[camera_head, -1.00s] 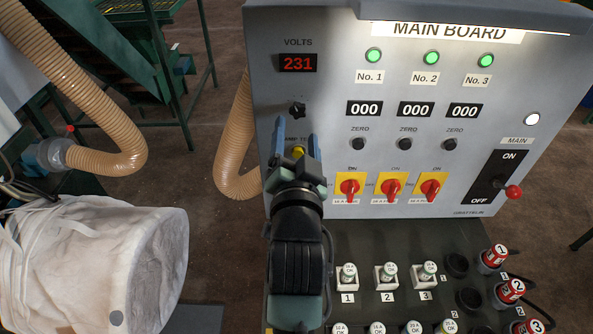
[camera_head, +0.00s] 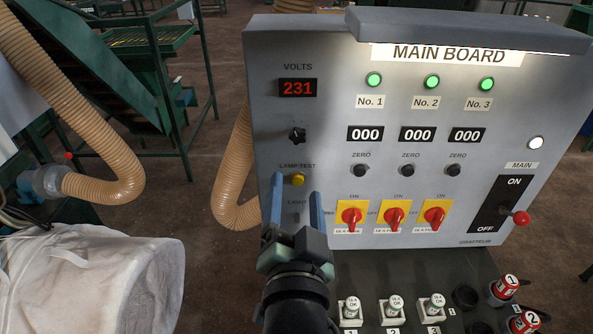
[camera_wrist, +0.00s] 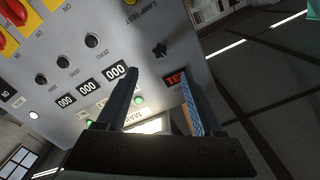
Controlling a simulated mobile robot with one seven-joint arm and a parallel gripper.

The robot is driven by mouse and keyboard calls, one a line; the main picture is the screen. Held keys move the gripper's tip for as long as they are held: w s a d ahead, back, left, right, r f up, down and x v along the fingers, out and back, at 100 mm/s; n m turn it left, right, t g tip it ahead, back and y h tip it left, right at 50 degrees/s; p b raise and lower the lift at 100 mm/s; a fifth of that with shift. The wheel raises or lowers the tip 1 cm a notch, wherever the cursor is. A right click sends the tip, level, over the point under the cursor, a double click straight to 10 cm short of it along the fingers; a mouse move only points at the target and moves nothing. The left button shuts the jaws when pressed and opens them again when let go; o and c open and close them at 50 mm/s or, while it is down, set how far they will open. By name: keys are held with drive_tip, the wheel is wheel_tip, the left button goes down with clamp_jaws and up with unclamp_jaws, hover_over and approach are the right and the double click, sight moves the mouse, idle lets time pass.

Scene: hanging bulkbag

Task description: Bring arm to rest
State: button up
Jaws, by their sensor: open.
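My gripper (camera_head: 297,205) is open and empty, with its two blue fingers pointing up in front of the lower left of the grey main board (camera_head: 330,145). The yellow lamp test button (camera_head: 298,179) shows just above and between the fingertips in the head view. In the wrist view my gripper (camera_wrist: 160,105) also shows its fingers apart with nothing between them. The red voltage display (camera_wrist: 175,78) and the board's face lie beyond them. Whether a finger touches the board cannot be told.
Three red switches on yellow plates (camera_head: 352,215) and a main lever (camera_head: 520,218) are on the board. Fuses (camera_head: 350,308) stand on the dark shelf below. A tan hose (camera_head: 235,185) and a white bulk bag (camera_head: 90,280) are at left. Floor shows between them.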

drive_tip(key=s+r+n+t, duration=0.2)
drive_tip(key=s+r+t, duration=0.1)
drive_tip(key=r, duration=0.8)
drive_tip(key=s+r+n+t, duration=0.2)
drive_tip(key=s+r+t, duration=0.1)
drive_tip(key=r, duration=0.9)
drive_tip(key=s+r+n+t, duration=0.2)
drive_tip(key=s+r+t, duration=0.1)
drive_tip(key=r, duration=0.8)
drive_tip(key=shift+s+r+n, duration=0.4)
drive_tip(key=shift+s, duration=0.35)
